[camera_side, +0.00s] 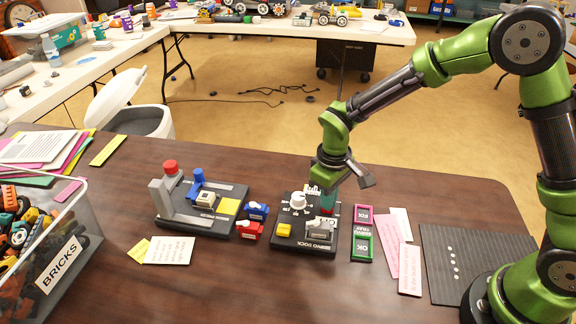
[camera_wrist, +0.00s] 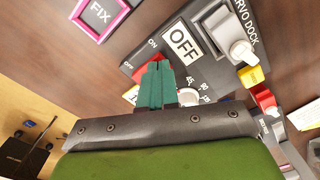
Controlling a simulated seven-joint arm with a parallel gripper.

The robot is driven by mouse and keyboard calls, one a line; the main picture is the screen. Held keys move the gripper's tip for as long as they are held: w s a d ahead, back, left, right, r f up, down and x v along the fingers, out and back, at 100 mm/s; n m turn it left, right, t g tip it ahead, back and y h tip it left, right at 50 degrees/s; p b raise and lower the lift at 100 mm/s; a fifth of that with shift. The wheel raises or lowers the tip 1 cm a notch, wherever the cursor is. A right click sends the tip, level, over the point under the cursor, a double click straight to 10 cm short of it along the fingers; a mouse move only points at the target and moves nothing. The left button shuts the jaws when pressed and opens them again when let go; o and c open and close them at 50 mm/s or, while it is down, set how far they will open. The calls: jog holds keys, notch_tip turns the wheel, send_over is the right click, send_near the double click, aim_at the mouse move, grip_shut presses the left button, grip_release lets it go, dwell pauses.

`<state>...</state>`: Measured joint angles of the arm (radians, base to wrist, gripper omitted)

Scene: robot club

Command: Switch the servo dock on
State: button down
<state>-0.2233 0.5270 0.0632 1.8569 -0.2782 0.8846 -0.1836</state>
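The servo dock (camera_side: 292,241) is a dark box on the table, with a white dial knob (camera_side: 298,200), a yellow button (camera_side: 284,230) and a grey servo (camera_side: 320,228). In the wrist view the dock (camera_wrist: 215,69) shows a white display reading OFF (camera_wrist: 183,42) and small ON and OFF marks. A red part (camera_wrist: 141,71) shows beside those marks, mostly hidden by my fingers. My gripper (camera_side: 327,208) is over the dock's back right part. Its teal fingers (camera_wrist: 158,66) are together, tips at the red part; I cannot tell whether they touch it.
Left of the dock is a grey fixture (camera_side: 180,217) with a red button, with red and blue clips between. Right are FIX and OK tiles (camera_side: 362,245), pink cards (camera_side: 386,240) and a black mat (camera_side: 450,250). A bricks bin (camera_side: 85,240) stands at far left.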

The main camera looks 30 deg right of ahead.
jog(key=shift+r, duration=3.5)
jog(key=shift+s+f, duration=0.1)
jog(key=shift+f, duration=0.1)
jog(key=s+d+r+m+t+y, duration=0.1)
jog(key=s+d+r+m+t, duration=0.2)
jog(key=s+r, duration=0.4)
jog(key=s+d+r+m+t+y, duration=0.1)
jog(key=s+d+r+m+t, duration=0.3)
jog(key=s+r, duration=0.3)
jog(key=shift+s+d+r, duration=0.25)
jog(key=shift+s+d, duration=0.25)
jog(key=shift+s, duration=0.55)
